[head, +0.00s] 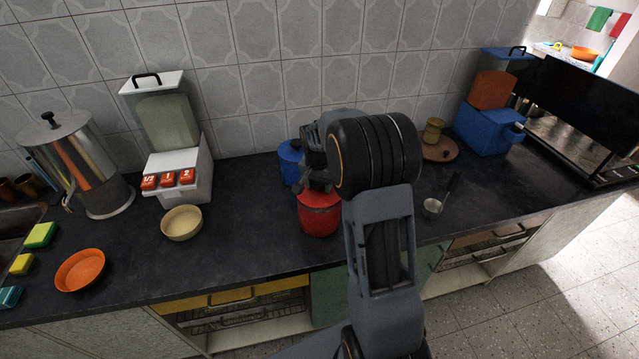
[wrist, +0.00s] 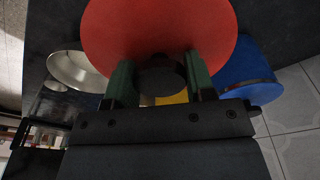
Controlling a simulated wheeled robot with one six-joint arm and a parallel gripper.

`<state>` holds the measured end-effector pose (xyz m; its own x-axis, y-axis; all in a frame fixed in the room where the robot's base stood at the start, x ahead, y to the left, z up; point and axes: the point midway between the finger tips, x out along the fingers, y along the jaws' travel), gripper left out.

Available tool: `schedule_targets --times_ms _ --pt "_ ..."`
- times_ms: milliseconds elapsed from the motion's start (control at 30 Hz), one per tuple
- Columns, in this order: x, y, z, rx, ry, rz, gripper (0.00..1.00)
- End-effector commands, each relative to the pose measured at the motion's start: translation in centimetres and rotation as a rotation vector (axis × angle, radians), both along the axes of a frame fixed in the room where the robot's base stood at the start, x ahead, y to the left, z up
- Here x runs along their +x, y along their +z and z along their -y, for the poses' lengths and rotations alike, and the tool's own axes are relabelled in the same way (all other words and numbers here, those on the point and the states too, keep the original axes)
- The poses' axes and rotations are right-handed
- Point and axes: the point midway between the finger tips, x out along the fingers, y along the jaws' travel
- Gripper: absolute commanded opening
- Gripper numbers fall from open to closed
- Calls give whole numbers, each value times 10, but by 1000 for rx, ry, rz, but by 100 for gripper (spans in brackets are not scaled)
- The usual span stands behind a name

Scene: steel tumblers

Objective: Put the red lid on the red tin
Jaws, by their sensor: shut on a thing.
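The red tin (head: 320,218) stands on the dark counter, partly behind my arm. My gripper (wrist: 160,82) is shut on the dark knob of the red lid (wrist: 155,25), with a green-padded finger on each side of it. In the head view my gripper is right above the red tin and mostly hidden by my wrist. The lid is over the tin's top; I cannot tell whether it rests on the rim or hangs just above. The wrist view does not show the tin, as the lid covers that area.
A blue tin (head: 290,165) stands close behind the red tin; it also shows in the wrist view (wrist: 245,72). A steel ladle (head: 434,206) lies to the right. A beige bowl (head: 182,222) and white dispenser (head: 180,165) stand left. The counter between bowl and tin is clear.

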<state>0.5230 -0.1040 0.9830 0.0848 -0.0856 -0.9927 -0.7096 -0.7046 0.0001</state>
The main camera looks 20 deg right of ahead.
Motion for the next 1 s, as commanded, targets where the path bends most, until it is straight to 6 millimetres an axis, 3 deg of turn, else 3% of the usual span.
schedule_targets --times_ms 1000 --pt "0 -10 0 0 0 0 25"
